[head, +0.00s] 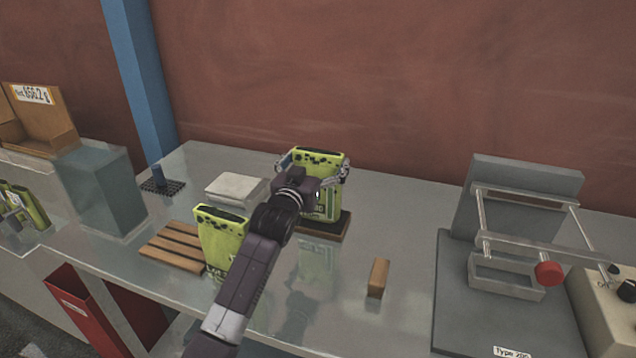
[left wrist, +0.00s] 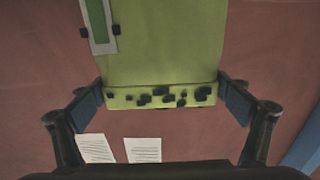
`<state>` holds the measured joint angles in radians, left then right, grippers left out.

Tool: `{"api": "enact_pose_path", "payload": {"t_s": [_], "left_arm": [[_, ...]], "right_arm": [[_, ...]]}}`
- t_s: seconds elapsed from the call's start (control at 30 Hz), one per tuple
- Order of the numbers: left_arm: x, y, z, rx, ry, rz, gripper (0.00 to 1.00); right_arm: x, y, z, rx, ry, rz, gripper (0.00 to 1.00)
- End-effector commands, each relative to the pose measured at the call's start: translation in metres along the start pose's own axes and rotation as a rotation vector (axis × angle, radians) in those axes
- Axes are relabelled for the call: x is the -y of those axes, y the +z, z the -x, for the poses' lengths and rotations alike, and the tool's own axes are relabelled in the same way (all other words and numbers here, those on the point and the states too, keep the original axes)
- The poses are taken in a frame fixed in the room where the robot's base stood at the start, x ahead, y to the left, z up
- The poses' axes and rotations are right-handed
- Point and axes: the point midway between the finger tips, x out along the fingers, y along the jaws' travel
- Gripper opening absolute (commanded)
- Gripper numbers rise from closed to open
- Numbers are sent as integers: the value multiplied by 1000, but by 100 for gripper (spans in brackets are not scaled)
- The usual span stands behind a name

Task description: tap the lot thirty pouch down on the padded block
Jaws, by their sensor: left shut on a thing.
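My left gripper (head: 315,167) is shut on a yellow-green pouch (head: 327,158) with dark specks along its top edge. It grips the pouch by its two sides and holds it about upright. In the left wrist view the fingers (left wrist: 162,103) press both sides of the pouch (left wrist: 160,55). The padded block (head: 338,229), a low brown slab with a dark top, is directly below the held pouch. My arm covers part of both, and I cannot tell whether they touch. The pouch's lot number is not readable. My right gripper is not in view.
Another green pouch (head: 221,228) stands left of my arm by a slatted wooden rack (head: 172,246). A small scale (head: 236,188) is behind. A small wooden block (head: 377,278) stands right of my arm. A grey sealing machine (head: 462,305) fills the right side.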

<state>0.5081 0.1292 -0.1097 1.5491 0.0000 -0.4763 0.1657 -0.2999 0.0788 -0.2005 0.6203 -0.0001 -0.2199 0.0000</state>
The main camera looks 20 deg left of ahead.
Motion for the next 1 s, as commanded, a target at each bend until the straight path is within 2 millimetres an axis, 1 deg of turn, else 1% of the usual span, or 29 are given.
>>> {"api": "enact_pose_path", "payload": {"t_s": [0.07,0.1,0.3,0.43,0.7,1.0], "left_arm": [[0,6,0,-3,0,0,44],[0,2,0,-4,0,0,44],[0,2,0,-4,0,0,44],[0,-5,0,-4,0,0,44],[0,-26,0,-5,0,0,44],[0,-26,0,-4,0,0,44]], "right_arm": [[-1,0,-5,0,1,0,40],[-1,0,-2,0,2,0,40],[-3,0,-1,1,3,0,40],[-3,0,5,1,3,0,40],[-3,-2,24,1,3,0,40],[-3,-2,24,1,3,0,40]]}}
